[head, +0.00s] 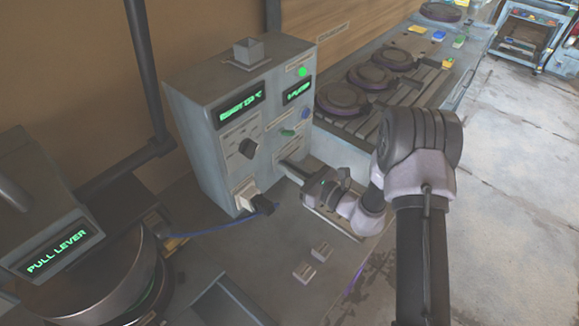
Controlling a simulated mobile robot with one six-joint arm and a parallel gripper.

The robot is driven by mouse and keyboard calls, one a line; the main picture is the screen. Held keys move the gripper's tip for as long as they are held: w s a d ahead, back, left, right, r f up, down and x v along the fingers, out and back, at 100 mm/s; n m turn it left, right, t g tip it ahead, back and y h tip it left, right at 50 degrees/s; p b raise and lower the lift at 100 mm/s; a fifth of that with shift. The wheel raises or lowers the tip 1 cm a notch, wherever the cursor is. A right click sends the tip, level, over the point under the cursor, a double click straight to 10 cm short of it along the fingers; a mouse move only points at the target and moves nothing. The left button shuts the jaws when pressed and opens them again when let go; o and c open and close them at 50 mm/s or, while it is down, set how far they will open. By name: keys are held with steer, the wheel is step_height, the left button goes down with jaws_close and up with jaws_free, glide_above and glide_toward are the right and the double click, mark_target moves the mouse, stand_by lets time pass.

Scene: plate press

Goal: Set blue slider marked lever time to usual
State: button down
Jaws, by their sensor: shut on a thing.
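The blue slider marked lever time cannot be made out for sure, as the labels are too small to read. A small blue control (304,113) shows on the upper right of the grey control box (205,165), with a green control (287,133) below it. My gripper (286,168) is at the lower right of the box's front face, below both controls. It is shut on a small part there that its fingers hide; this may be the blue slider. The slider's setting cannot be read.
A black knob (248,148) and a black handle on a white plate (246,194) are left of my gripper. A press with a "PULL LEVER" display (57,252) stands at the left. Round dark plates (342,100) lie behind. The floor at right is clear.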

mark_target(290, 152)
steer(key=w+d, duration=0.3)
steer(key=shift+w, duration=0.3)
steer(key=shift+a, duration=0.1)
steer(key=c, duration=1.4)
jaws_free()
steer(key=shift+c, duration=0.2)
steer(key=p+v, duration=0.2)
steer(key=v, duration=1.5)
steer(key=shift+s+p, duration=0.2)
steer(key=shift+p, duration=0.2)
